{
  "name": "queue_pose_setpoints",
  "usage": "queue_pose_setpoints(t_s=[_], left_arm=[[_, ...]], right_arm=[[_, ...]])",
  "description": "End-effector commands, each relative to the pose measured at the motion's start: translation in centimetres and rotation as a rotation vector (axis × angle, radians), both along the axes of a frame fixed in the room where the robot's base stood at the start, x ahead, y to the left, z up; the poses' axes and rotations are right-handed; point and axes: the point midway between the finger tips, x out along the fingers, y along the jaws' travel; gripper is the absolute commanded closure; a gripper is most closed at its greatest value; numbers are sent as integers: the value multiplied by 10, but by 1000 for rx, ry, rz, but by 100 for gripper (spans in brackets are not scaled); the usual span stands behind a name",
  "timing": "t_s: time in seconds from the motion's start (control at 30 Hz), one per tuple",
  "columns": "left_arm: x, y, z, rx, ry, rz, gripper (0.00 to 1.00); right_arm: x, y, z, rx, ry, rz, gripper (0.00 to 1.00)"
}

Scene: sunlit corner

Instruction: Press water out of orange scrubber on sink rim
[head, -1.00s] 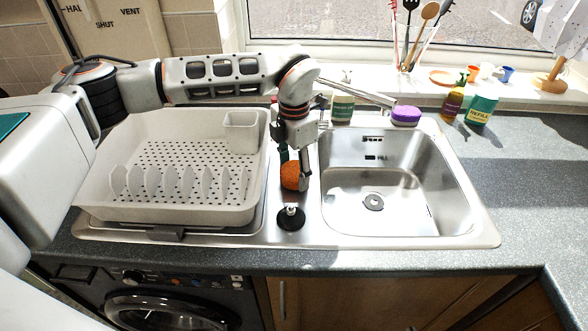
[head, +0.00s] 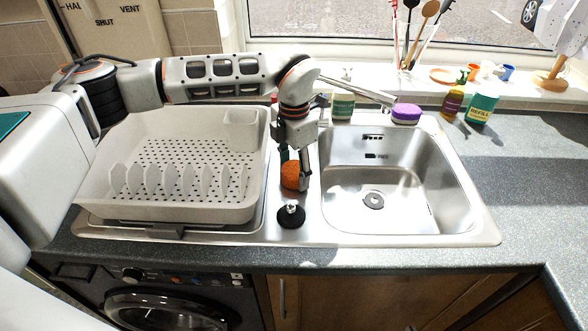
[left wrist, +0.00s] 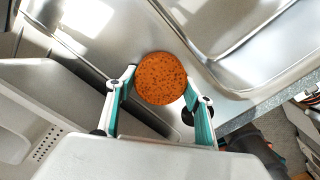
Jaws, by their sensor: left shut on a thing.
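The orange scrubber (head: 290,175) is a round, speckled sponge over the steel strip between the drainer and the sink bowl. It also shows in the left wrist view (left wrist: 160,78). My left gripper (head: 297,172) points down with its fingers on either side of the scrubber and is shut on it. In the left wrist view its two teal-lined fingers (left wrist: 160,84) flank the scrubber. The steel sink (head: 460,215) has its bowl just right of the gripper. I cannot tell whether the scrubber touches the steel. My right gripper is not in view.
A white dish rack (head: 165,212) stands left of the gripper. A black plug (head: 290,216) sits just in front of the scrubber. The bowl is empty and the right worktop is clear.

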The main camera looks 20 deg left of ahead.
Motion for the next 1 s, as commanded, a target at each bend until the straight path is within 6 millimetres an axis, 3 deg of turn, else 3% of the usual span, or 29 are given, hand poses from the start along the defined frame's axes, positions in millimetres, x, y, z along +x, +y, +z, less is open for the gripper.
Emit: queue_pose_setpoints(t_s=[0.47, 1.0], left_arm=[[-2, 0, -1, 2, 6, -2, 74], [-1, 0, 39, 1, 3, -1, 74]], right_arm=[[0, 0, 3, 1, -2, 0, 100], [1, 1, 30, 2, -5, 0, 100]])
